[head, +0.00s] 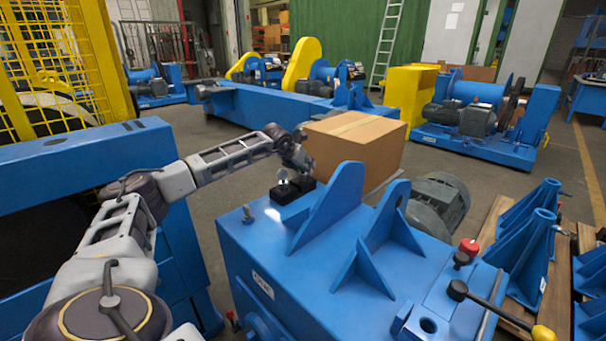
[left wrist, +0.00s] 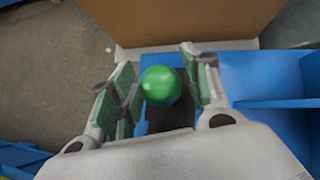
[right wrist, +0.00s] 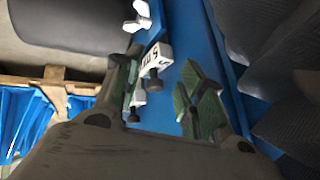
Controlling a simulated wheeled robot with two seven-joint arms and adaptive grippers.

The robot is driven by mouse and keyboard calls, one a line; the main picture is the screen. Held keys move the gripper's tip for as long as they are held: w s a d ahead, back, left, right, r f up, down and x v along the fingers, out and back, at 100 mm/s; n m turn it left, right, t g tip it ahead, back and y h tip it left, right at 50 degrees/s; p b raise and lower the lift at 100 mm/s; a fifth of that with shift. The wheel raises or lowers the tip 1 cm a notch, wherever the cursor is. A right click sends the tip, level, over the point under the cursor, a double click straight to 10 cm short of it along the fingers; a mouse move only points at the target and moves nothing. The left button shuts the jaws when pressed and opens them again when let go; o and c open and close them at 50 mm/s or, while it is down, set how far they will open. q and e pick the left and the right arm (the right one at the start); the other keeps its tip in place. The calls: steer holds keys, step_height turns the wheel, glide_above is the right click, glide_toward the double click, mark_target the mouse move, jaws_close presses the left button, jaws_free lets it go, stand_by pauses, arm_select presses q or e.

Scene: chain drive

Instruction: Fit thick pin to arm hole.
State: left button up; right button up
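My left gripper (head: 298,160) reaches over the far left corner of the blue machine top, above a small black block (head: 292,203). In the left wrist view its fingers (left wrist: 158,85) are open, with a green ball (left wrist: 160,86) showing between them above a dark block (left wrist: 170,118); I cannot tell whether they touch it. A round dark hole (head: 428,325) shows at the near right. I cannot tell which part is the thick pin. My right gripper (right wrist: 158,92) is open, seen only in its wrist view.
Two blue upright brackets (head: 335,205) stand on the machine top. A cardboard box (head: 355,143) is just behind. A red knob (head: 469,247) and a lever with a yellow ball (head: 543,333) are at right. White lettered blocks (right wrist: 157,60) show in the right wrist view.

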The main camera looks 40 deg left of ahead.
arm_select(q)
steer(key=c, duration=0.7)
steer(key=shift+c, duration=0.9)
jaws_close()
arm_select(e)
steer(key=shift+w+r, duration=0.15)
steer(key=shift+w, duration=0.15)
arm_select(q)
steer(key=shift+r, duration=0.15)
arm_select(e)
steer(key=shift+r, duration=0.1)
arm_select(q)
steer(key=shift+r+p, duration=0.45)
steer(key=shift+r, duration=0.45)
step_height(320, 180, up, 6)
steer(key=shift+f+p, duration=0.25)
steer(key=shift+p, duration=0.8)
steer(key=shift+r+p, duration=0.3)
steer(key=shift+r, duration=0.95)
arm_select(e)
steer(key=shift+g+h, duration=0.3)
steer(key=shift+s+d+r, duration=0.1)
steer(key=shift+d+r, duration=0.05)
steer(key=shift+r, duration=0.6)
steer(key=shift+s+d+r, duration=0.1)
steer(key=shift+r, duration=0.65)
steer(key=shift+s+d+r, duration=0.1)
steer(key=shift+d+r, duration=0.05)
steer(key=shift+r, duration=0.6)
